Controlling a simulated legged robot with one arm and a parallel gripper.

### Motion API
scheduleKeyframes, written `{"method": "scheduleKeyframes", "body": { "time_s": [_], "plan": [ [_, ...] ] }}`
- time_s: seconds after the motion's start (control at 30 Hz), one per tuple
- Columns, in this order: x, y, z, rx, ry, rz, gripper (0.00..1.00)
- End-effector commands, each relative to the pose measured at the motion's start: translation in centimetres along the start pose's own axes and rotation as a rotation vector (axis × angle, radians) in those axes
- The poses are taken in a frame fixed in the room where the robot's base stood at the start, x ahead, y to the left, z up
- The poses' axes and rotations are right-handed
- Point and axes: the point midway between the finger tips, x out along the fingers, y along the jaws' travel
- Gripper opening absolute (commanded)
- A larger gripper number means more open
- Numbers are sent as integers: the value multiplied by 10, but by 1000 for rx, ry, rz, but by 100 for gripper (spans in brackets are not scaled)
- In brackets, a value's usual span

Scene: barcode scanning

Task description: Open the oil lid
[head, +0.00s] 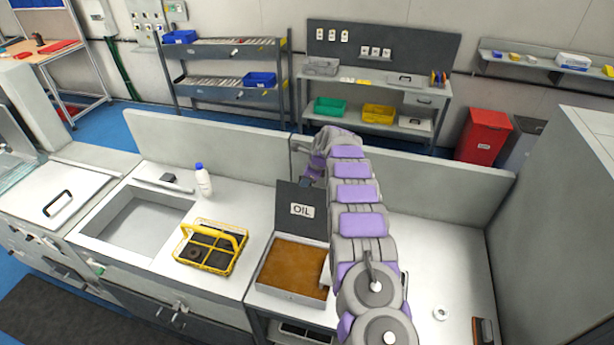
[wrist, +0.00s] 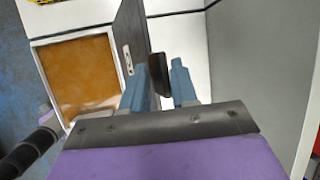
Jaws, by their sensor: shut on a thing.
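The oil lid (head: 301,210) is a dark panel marked OIL, standing upright at the back of the oil tank (head: 292,296). The tank is uncovered and brown oil shows inside it. In the wrist view the lid (wrist: 129,35) appears edge-on beside the oil tank (wrist: 35,75). My gripper (wrist: 159,80) has its blue fingers shut on the lid's dark handle (wrist: 157,68). In the head view my arm reaches over the counter and hides most of the gripper and the lid's right edge.
A yellow basket (head: 211,247) stands on the counter left of the tank, beside a sink (head: 140,222). A white bottle (head: 203,181) stands behind the basket. A low wall (head: 220,158) runs along the counter's back. A tall grey cabinet (head: 560,220) bounds the right side.

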Motion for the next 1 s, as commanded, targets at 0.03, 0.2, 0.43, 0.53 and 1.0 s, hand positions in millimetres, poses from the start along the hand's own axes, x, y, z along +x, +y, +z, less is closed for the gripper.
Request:
{"method": "scheduleKeyframes", "body": {
  "time_s": [0.03, 0.2, 0.43, 0.53, 1.0],
  "plan": [
    [0, -5, -4, 0, 2, -15, 0],
    [1, -7, -4, 0, 1, -19, 0],
    [1, -11, -5, 2, -1, -23, 0],
    [1, -11, -6, 3, 0, -22, 35],
    [2, -7, -8, 3, 3, -15, 35]
  ]
}}
